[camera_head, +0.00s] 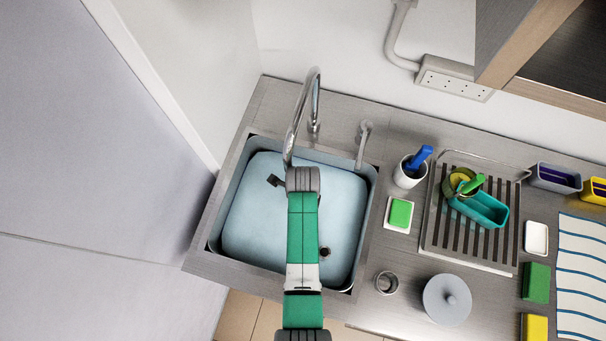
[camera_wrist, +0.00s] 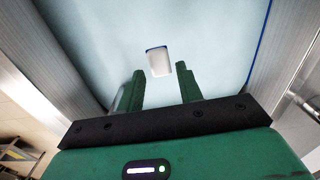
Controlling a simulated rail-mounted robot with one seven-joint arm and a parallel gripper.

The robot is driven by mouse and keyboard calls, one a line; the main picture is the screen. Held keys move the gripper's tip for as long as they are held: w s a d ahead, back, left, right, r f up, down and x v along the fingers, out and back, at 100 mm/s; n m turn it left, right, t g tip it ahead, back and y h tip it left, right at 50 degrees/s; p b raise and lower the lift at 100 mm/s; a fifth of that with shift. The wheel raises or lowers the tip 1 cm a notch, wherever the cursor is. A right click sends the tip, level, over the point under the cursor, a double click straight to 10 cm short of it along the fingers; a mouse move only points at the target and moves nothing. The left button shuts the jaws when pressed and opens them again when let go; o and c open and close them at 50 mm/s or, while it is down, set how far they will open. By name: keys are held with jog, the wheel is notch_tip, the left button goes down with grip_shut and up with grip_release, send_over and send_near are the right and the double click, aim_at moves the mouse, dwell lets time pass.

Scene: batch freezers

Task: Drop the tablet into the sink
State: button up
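The sink (camera_head: 240,225) is a square basin with a pale blue inside, set in the steel counter at the left. My arm reaches over it from the front and hides part of its middle. In the wrist view the two green fingers of my gripper (camera_wrist: 160,69) stand apart, over the pale blue basin (camera_wrist: 220,25). A small white block with a blue edge, apparently the tablet (camera_wrist: 158,62), shows beyond the fingertips, with a gap on each side. I cannot tell whether it is in the air or on the basin floor. I cannot make it out in the head view.
A curved faucet (camera_head: 297,120) rises at the sink's back edge, close to my arm. Right of the sink are a green sponge (camera_head: 401,212), a white cup (camera_head: 405,177), a metal cup (camera_head: 387,282), a grey lid (camera_head: 447,300) and a drying rack (camera_head: 440,235).

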jog(key=shift+o, duration=1.1)
jog(key=shift+r, duration=0.1)
notch_tip(320, 180, up, 8)
jog(key=shift+p, duration=0.35)
jog(key=shift+f, duration=0.2)
